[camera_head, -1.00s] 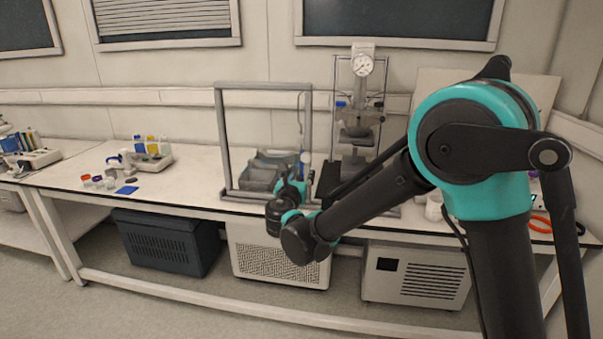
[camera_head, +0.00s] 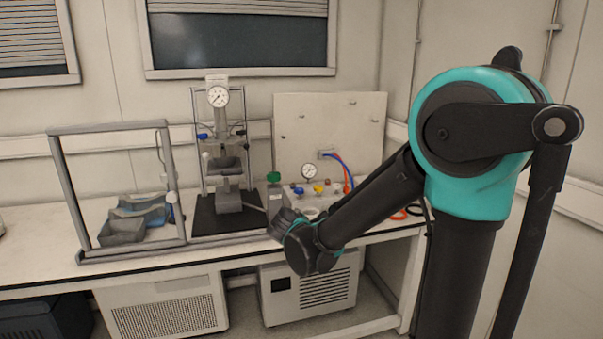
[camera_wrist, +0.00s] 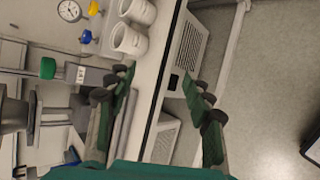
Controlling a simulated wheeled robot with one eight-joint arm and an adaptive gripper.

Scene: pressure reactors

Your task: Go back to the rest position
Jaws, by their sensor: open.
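My gripper (camera_wrist: 165,95) shows in the wrist view with its two green and dark fingers spread wide apart and nothing between them. Behind the gap are the bench's front edge and the floor side. In the head view my arm reaches out over the front of the bench, and its wrist hides the fingers. The pressure reactor (camera_head: 225,160) with a dial gauge on top stands on a black base behind and left of the wrist, apart from it.
A metal frame (camera_head: 62,185) with grey trays (camera_head: 122,232) stands at the left of the bench. A panel (camera_head: 330,125) with a gauge, coloured knobs and hoses stands at the right. White cups (camera_wrist: 130,40) are near the bench edge. Cooling units (camera_head: 310,290) stand below.

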